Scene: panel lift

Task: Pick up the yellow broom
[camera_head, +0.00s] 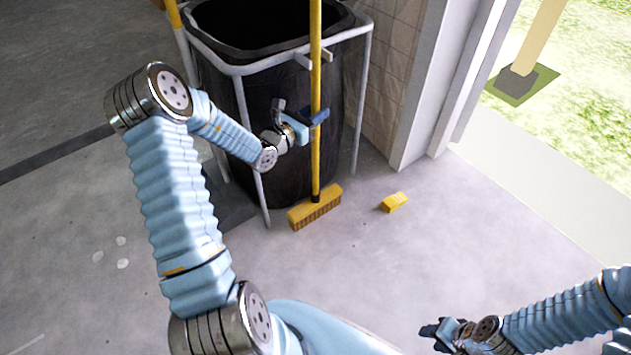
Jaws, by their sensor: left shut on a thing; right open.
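The yellow broom (316,165) stands upright in front of the black bin, its head (315,208) at the floor and its handle running up past the top of the picture. My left gripper (314,120) is shut on the broom's handle, a little above the head. The fingers partly cover the handle there. My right gripper (430,330) is open and empty at the lower right, well apart from the broom.
A black bin (275,95) in a white tube frame (362,100) stands right behind the broom. A small yellow block (394,202) lies on the floor to the right. A white door frame (425,90) opens onto grass at the right. The floor (400,260) in front is clear.

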